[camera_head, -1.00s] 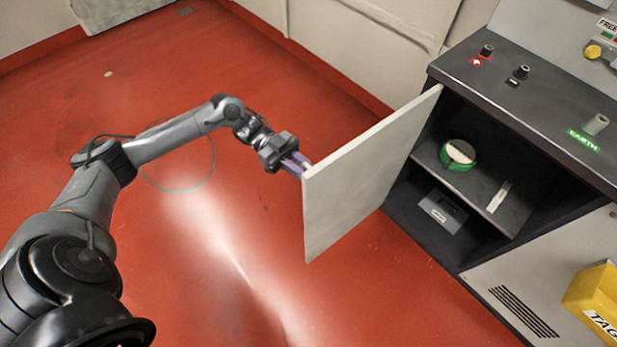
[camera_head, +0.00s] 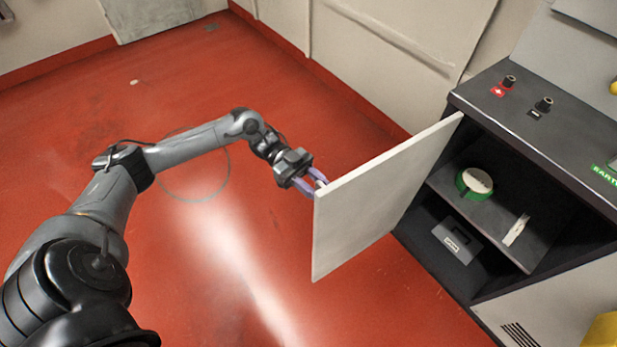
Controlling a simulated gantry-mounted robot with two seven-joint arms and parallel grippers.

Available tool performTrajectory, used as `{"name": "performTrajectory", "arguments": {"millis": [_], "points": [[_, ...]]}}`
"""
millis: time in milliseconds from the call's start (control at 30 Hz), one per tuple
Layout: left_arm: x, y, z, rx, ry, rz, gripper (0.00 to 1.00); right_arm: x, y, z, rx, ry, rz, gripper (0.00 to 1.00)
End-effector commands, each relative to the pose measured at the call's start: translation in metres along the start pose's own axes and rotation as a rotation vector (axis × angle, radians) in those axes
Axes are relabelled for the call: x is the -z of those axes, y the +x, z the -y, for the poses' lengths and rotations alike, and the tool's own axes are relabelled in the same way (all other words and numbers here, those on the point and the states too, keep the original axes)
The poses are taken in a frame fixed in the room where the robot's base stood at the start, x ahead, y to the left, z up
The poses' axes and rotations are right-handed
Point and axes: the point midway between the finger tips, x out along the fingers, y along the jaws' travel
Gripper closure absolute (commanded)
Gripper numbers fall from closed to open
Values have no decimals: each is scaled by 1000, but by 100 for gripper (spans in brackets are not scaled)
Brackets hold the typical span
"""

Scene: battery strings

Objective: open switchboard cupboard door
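The switchboard cupboard door (camera_head: 378,200) is a pale flat panel that stands swung out wide from the black cupboard (camera_head: 560,262), so the inside shows. My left gripper (camera_head: 318,184) has purple fingers and is at the door's free edge, near its upper left corner. The fingertips are partly hidden behind the door, and a small light-coloured piece shows between them. I cannot tell whether they are shut on a handle. My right gripper is out of view.
Inside the cupboard, a green and white roll (camera_head: 474,183) and a white strip (camera_head: 517,229) lie on the shelf, with a grey box (camera_head: 457,240) below. Terminals (camera_head: 509,82) stand on the cupboard top. A yellow object (camera_head: 603,331) is at lower right.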

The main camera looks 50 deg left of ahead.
Motion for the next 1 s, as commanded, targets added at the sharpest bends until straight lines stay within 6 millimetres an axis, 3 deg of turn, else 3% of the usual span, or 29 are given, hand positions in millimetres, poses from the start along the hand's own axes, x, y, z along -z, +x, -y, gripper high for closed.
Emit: {"name": "performTrajectory", "arguments": {"millis": [233,600,1000], "points": [[0,-28,1,5,2,4,68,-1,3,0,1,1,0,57],[-2,-83,1,5,5,3,68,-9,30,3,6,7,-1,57],[0,-103,1,0,3,2,68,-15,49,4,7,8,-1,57]]}}
